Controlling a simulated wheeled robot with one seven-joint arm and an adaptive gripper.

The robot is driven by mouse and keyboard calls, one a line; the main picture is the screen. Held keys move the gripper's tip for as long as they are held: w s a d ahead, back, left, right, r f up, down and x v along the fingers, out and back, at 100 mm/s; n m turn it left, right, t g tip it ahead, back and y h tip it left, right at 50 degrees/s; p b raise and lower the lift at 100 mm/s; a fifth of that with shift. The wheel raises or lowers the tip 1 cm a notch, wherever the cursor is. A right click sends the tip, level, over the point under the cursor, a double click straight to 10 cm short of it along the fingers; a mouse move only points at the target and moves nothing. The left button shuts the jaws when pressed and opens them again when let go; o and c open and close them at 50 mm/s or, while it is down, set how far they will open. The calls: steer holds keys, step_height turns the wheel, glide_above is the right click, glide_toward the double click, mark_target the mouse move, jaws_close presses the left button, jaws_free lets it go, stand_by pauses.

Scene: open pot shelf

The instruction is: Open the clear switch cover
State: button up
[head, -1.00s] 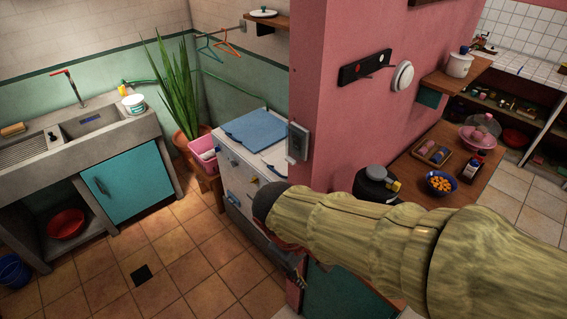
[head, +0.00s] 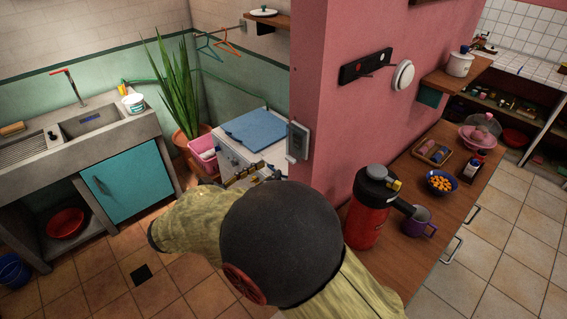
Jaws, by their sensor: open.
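The switch box with its cover (head: 298,141) is a small grey case on the end face of the pink wall, seen at a steep angle. Whether its clear cover is raised or closed is too small to tell. My gripper (head: 264,172) is partly in view beyond my sleeved arm, below and to the left of the switch box, in front of the white washer. It appears apart from the cover, with its jaws open and nothing seen in them. My arm hides part of it.
The pink wall (head: 345,120) ends beside the box. The white washer with a blue cloth (head: 256,127) stands behind my gripper, next to a pink basket (head: 202,150) and a plant (head: 178,95). A red flask (head: 366,222) and purple mug (head: 418,224) stand on the right counter.

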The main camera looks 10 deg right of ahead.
mark_target(293, 145)
steer(key=b+x, duration=0.1)
steer(key=x, duration=0.6)
steer(key=shift+c, duration=0.5)
jaws_close()
stand_by(0.4)
